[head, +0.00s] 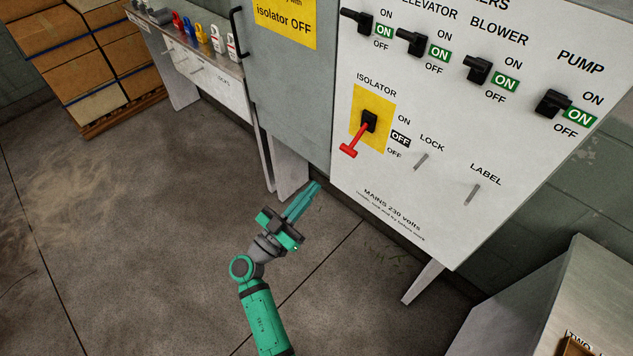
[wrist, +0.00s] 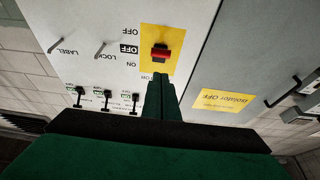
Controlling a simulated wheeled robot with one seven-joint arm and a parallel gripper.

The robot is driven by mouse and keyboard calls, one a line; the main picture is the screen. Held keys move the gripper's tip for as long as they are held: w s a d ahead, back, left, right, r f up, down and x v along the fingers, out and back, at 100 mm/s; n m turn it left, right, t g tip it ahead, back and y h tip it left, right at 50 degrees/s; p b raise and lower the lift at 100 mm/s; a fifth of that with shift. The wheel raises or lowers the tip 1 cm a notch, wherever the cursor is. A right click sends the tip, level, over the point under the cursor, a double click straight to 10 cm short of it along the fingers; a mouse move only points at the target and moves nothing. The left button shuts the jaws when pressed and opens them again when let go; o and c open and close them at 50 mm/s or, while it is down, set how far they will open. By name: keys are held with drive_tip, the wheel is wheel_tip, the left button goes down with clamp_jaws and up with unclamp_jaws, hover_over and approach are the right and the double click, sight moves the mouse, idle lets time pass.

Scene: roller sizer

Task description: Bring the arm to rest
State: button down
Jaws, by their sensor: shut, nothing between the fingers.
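My green arm reaches up from the bottom of the head view, and my gripper (head: 308,192) is shut and empty. It is in the air in front of the lower left of the white control panel (head: 360,240), below the isolator (head: 366,124). The isolator's red handle points down and left, and a black OFF tag shows beside it. In the wrist view my gripper's fingers (wrist: 163,85) are together, just beneath the red handle (wrist: 161,53) in the picture. Whether they touch anything cannot be told from that view, but the head view shows them apart from the handle.
Several black breaker switches (head: 477,68) with green ON tags line the panel top. LOCK (head: 421,161) and LABEL (head: 472,193) pegs stick out. A grey door (head: 290,85) with a handle stands left. Stacked boxes (head: 85,60) are at back left. Open floor (head: 130,230) lies left of my arm.

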drive_tip(key=shift+w+f, duration=0.1)
drive_tip(key=shift+w, duration=0.05)
drive_tip(key=s+d+f+n+g+y, duration=0.1)
drive_tip(key=s+d+f+n+y, duration=0.2)
drive_tip(key=f, duration=0.5)
drive_tip(key=s+d+f+n+g+y, duration=0.1)
drive_tip(key=s+f+n+y, duration=0.15)
drive_tip(key=s+f, duration=0.4)
drive_tip(key=s+f+n+g+y, duration=0.2)
drive_tip(key=s+f+y, duration=0.3)
drive_tip(key=s+f, duration=0.3)
drive_tip(key=s+r+n+y, duration=0.1)
drive_tip(key=s+r+y, duration=0.25)
drive_tip(key=s, duration=0.85)
drive_tip(key=s+d+r+t, duration=0.1)
drive_tip(key=s+r+t, duration=0.1)
drive_tip(key=s+r, duration=0.6)
wheel_tip(320, 180, up, 6)
drive_tip(key=shift+s+d+f+m, duration=0.25)
drive_tip(key=shift+d+m, duration=0.1)
drive_tip(key=shift+m, duration=0.1)
